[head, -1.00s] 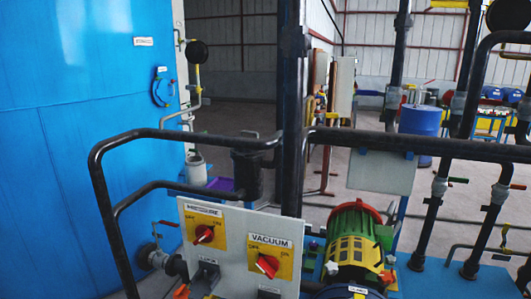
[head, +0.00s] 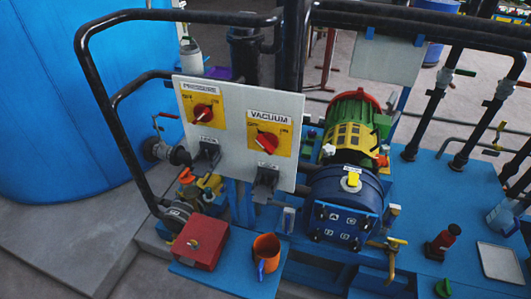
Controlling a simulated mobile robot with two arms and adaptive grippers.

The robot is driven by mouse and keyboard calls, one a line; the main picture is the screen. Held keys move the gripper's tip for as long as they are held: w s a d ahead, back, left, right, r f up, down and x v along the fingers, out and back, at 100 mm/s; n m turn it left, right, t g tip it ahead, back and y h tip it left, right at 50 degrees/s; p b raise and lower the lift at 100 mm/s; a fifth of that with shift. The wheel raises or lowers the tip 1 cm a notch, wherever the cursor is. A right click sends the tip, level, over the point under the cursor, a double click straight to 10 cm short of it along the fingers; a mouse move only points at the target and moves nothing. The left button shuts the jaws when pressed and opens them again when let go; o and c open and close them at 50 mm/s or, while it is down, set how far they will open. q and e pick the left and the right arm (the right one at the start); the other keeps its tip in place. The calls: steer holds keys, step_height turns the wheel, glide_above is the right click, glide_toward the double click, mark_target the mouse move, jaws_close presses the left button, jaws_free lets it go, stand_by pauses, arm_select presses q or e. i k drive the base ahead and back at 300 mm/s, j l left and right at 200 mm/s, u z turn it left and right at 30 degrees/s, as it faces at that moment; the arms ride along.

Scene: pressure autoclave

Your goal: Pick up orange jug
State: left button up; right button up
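The orange jug (head: 266,246) stands upright on a low blue ledge, below the grey control panel, in the lower middle of the head view. Its mouth faces up, and a blue handle or strip shows on its front. Neither of my grippers is in the head view, and nothing touches the jug from above.
A red box (head: 201,241) sits left of the jug. The control panel (head: 236,135) with two red knobs overhangs behind it. Black rails (head: 170,14) rise at left. A blue pump drum (head: 342,208) and brass tap (head: 392,246) stand right. A dark red bottle (head: 441,242) and tray (head: 500,262) lie farther right.

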mark_target(267, 247)
steer(key=k+l+z, duration=0.1)
steer(key=l, duration=0.35)
steer(key=k+l, duration=0.2)
steer(key=l, duration=0.2)
steer(key=k+l+z, duration=0.15)
steer(key=l, duration=0.3)
steer(key=k+l, duration=0.15)
steer(key=l, duration=0.3)
steer(key=k+l+z, duration=0.15)
steer(key=l, duration=0.3)
